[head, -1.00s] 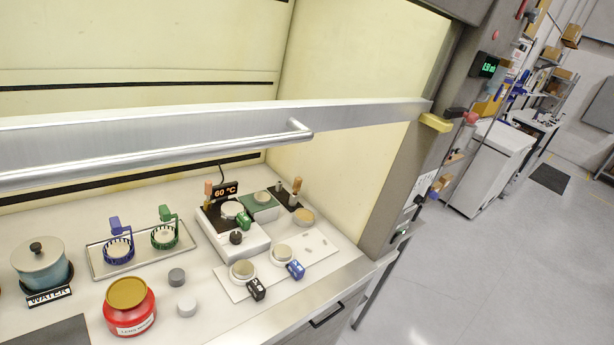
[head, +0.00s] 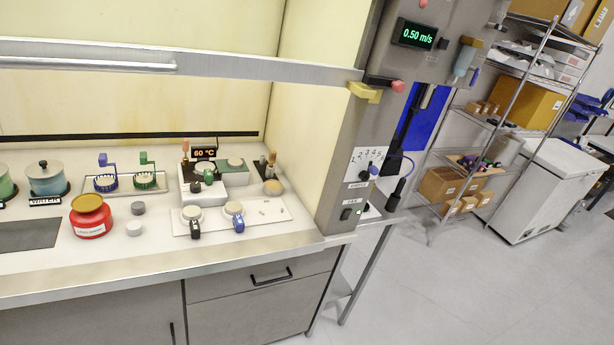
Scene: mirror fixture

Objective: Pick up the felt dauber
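I cannot tell for sure which thing is the felt dauber. A small upright piece with a wooden top (head: 272,158) stands at the right rear of the fume hood's worktop. A similar orange-brown handle (head: 185,147) stands by the hot plate (head: 202,189), next to its 60 °C display (head: 204,153). Both are too small to show a felt tip. My gripper is not in view.
The raised sash (head: 250,70) crosses above the worktop. A white plate (head: 265,213) holds two round-topped pieces with black and blue tags. The floor (head: 420,295) at right is clear.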

